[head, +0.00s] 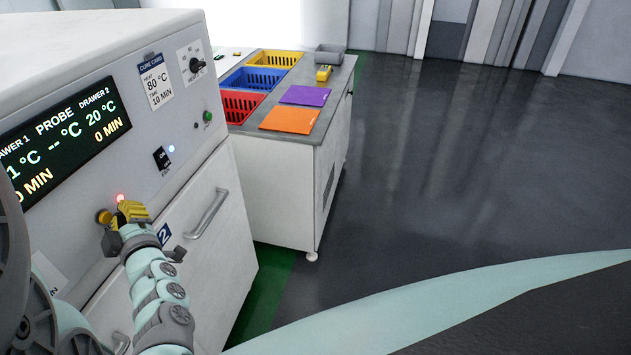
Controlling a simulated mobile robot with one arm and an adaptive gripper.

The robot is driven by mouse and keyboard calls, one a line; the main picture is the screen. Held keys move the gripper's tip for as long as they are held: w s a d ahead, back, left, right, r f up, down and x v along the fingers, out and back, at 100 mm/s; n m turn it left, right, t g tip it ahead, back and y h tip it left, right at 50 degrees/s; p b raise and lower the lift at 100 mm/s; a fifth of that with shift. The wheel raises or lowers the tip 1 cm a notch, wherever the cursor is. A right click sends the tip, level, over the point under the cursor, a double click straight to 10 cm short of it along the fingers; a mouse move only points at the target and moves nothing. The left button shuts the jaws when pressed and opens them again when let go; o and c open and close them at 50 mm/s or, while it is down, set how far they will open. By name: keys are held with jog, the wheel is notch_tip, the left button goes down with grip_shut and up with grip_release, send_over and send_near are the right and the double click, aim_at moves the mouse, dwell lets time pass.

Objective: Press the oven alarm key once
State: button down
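The oven (185,110) stands at the left with its control front facing right. A small red light (120,197) glows on that front below the display. A round amber-brown button (103,216) sits just left of my gripper and is partly covered; no label on it can be read. My gripper (130,213), with yellow ridged fingers, is at the oven front beside this button and just below the red light. I cannot tell whether it touches the button. The finger gap is not clear, and nothing is seen held.
The oven display (62,140), a dark switch (161,158), a green button (207,117) and a knob (196,65) are nearby. A drawer handle (208,214) sticks out below. A bench (285,190) with coloured bins stands behind. The floor (450,180) at right is clear.

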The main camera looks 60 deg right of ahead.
jog(key=shift+w, duration=0.15)
jog(key=shift+w+a+b, duration=0.15)
jog(key=shift+w+b, duration=0.15)
jog(key=shift+b, duration=0.1)
jog(key=shift+w+a+b, duration=0.2)
jog(key=shift+w+b, duration=0.15)
jog(key=shift+w, duration=0.05)
dwell(0.6)
dwell(0.4)
jog(key=shift+s+d, duration=0.35)
jog(key=shift+s, duration=0.5)
jog(key=shift+s, duration=0.1)
jog(key=shift+s+d+p, duration=0.1)
jog(key=shift+s+d, duration=0.2)
jog(key=shift+s, duration=0.45)
jog(key=shift+s+d+p, duration=0.1)
jog(key=shift+s+d, duration=0.2)
jog(key=shift+s, duration=0.45)
jog(key=shift+s+d+p, duration=0.1)
jog(key=shift+s+d, duration=0.2)
jog(key=shift+s, duration=0.45)
